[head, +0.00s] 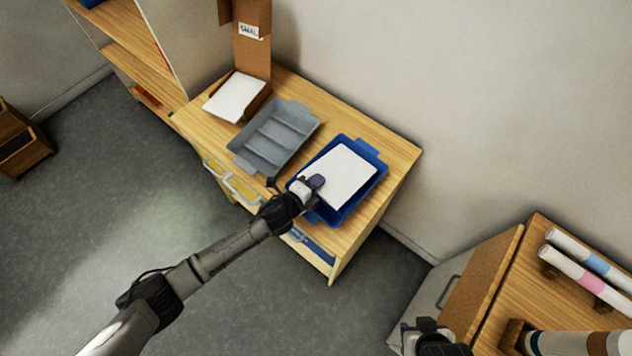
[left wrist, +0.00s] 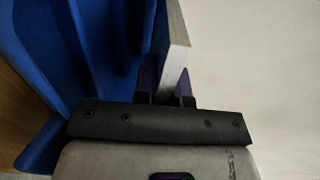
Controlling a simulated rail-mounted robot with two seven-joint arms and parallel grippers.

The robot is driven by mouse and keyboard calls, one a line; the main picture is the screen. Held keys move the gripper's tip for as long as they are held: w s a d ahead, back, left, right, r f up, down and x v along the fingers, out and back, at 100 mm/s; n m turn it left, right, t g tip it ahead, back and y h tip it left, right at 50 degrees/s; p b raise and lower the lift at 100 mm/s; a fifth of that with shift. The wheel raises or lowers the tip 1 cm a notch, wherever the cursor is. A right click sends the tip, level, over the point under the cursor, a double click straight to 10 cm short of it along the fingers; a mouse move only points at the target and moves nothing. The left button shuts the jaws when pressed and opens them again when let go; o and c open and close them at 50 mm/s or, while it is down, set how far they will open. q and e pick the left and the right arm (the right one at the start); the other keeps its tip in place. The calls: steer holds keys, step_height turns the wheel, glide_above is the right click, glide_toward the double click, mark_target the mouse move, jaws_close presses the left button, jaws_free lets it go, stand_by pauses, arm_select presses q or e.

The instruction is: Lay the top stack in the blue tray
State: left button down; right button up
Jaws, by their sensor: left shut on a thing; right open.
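A white paper stack (head: 343,172) lies flat over the blue tray (head: 334,219) on the wooden table. My left gripper (head: 314,184) is shut on the stack's near left edge. In the left wrist view, the stack's edge (left wrist: 179,48) stands between the fingers, with the blue tray (left wrist: 48,62) beside it. I cannot tell whether the stack rests on the tray floor or is held just above it. Another white stack (head: 236,97) sits in a brown holder at the table's back left. My right gripper (head: 430,338) is at the bottom edge, partly cut off.
An empty grey tray (head: 274,136) stands left of the blue tray. A cardboard unit with a label (head: 249,31) rises behind. A second wooden table (head: 512,290) with several rolls (head: 587,283) is at the lower right. Wooden shelves (head: 134,56) are at the upper left.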

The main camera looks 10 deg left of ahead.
arm_select(q)
steer(key=shift+f, duration=0.15)
steer(key=c, duration=1.1)
jaws_free()
steer(key=shift+o, duration=0.2)
steer(key=shift+f, duration=0.1)
steer(key=o, duration=0.4)
steer(key=shift+c, duration=0.2)
